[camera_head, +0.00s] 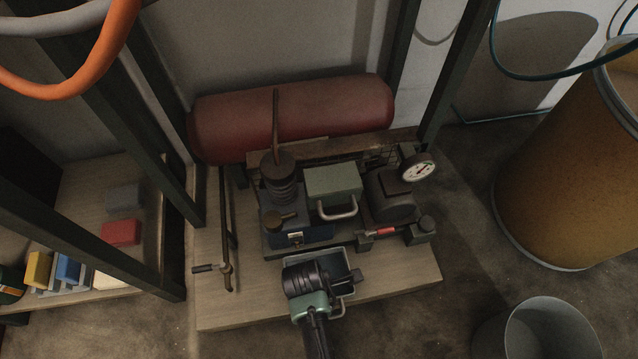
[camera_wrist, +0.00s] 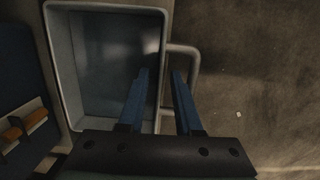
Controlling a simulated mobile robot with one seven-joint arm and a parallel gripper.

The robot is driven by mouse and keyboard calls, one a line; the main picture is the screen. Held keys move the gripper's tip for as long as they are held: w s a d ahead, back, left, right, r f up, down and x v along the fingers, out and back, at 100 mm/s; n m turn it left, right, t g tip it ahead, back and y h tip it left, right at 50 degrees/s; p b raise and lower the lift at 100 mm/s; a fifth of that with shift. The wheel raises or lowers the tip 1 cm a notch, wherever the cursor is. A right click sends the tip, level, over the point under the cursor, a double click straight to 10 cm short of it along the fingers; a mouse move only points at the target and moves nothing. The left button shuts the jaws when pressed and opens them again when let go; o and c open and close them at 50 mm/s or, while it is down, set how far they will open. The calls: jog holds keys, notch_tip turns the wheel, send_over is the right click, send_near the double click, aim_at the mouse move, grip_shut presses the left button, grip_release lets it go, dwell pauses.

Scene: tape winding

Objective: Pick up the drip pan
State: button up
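The drip pan (camera_head: 338,261) is a grey rectangular tray at the front of the wooden board, in front of the compressor (camera_head: 332,187). My wrist and hand cover much of it in the head view. In the wrist view the drip pan (camera_wrist: 95,55) fills the left half, empty, with a bar handle (camera_wrist: 194,62) on its right wall. My gripper (camera_wrist: 160,72) is open over that wall. The left finger overlaps the pan's inside and the right finger overlaps the handle area. Whether either finger touches the pan cannot be told. My gripper also shows in the head view (camera_head: 355,278).
A red tank (camera_head: 290,112) lies behind the compressor. A metal rod (camera_head: 226,235) stands left of it on the board (camera_head: 220,307). A grey bucket (camera_head: 538,332) and a large yellow barrel (camera_head: 555,190) stand at right. Dark frame posts rise at left.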

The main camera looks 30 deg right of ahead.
grip_shut()
dwell(1.2)
